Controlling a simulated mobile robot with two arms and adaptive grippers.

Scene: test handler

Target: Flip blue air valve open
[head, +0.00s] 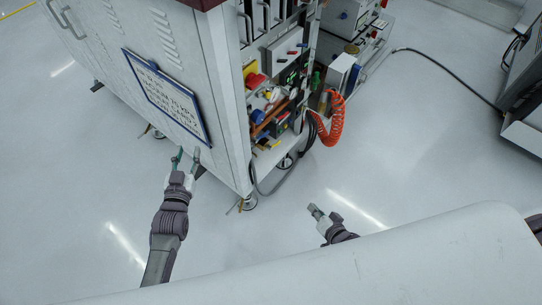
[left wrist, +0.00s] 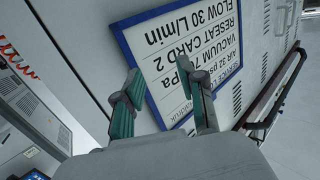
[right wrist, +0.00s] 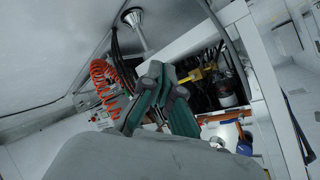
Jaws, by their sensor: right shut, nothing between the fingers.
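I cannot single out the blue air valve for certain. A small blue part (head: 258,117) shows among coloured parts in the open bay of the white cabinet, and blue also shows at the lower right of the right wrist view (right wrist: 245,149). My left gripper (head: 187,158) is open and empty in front of the cabinet's side panel, near the blue-framed sign (head: 166,96). Its spread fingers show before the sign in the left wrist view (left wrist: 165,92). My right gripper (head: 314,210) is shut and empty, low in front of the bay, apart from the cabinet. Its fingertips meet in the right wrist view (right wrist: 158,80).
The white cabinet (head: 222,110) stands on feet over a pale floor. A coiled orange hose (head: 332,122) and dark cables hang at the bay's right side. A dark machine (head: 525,90) stands at the far right. The floor between is mostly clear, with a black cable (head: 440,62) across it.

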